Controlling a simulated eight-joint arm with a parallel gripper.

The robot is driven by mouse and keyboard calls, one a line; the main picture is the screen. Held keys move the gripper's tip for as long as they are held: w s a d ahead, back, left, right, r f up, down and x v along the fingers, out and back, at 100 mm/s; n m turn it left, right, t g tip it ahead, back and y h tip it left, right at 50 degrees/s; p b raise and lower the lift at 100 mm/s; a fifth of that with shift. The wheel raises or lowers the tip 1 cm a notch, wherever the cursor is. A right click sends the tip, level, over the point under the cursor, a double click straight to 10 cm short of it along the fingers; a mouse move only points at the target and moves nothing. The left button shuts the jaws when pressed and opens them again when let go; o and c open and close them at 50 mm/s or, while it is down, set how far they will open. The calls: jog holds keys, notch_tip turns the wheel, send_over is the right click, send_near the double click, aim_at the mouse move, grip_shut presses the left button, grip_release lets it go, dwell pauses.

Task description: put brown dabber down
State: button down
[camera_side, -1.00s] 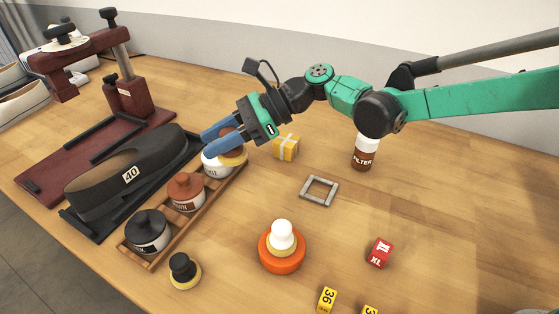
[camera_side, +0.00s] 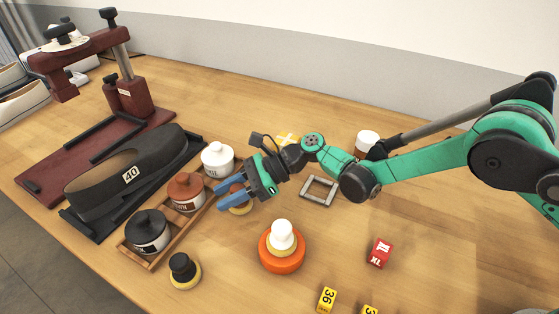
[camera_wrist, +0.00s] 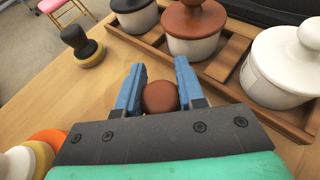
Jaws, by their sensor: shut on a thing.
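My gripper (camera_side: 228,198) is shut on the brown dabber. The dabber's round brown knob (camera_wrist: 160,97) sits between my blue fingers in the wrist view. In the side view, its brown knob and pale yellow pad (camera_side: 240,210) show behind and below the fingers, just right of the wooden rack. The dabber looks roughly upright and low over the table; I cannot tell whether its pad touches the wood. The wrist view hides the pad.
The wooden rack (camera_side: 157,263) holds black (camera_side: 148,232), brown (camera_side: 186,192) and white (camera_side: 217,160) jars. A black dabber (camera_side: 183,268) stands in front. A white dabber (camera_side: 282,237) sits on an orange disc (camera_side: 282,262). A grey square frame (camera_side: 318,191) lies behind. Bare table separates rack and disc.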

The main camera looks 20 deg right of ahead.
jog(key=shift+f, duration=0.15)
jog(key=c, duration=0.5)
grip_release()
jog(key=shift+c, duration=0.2)
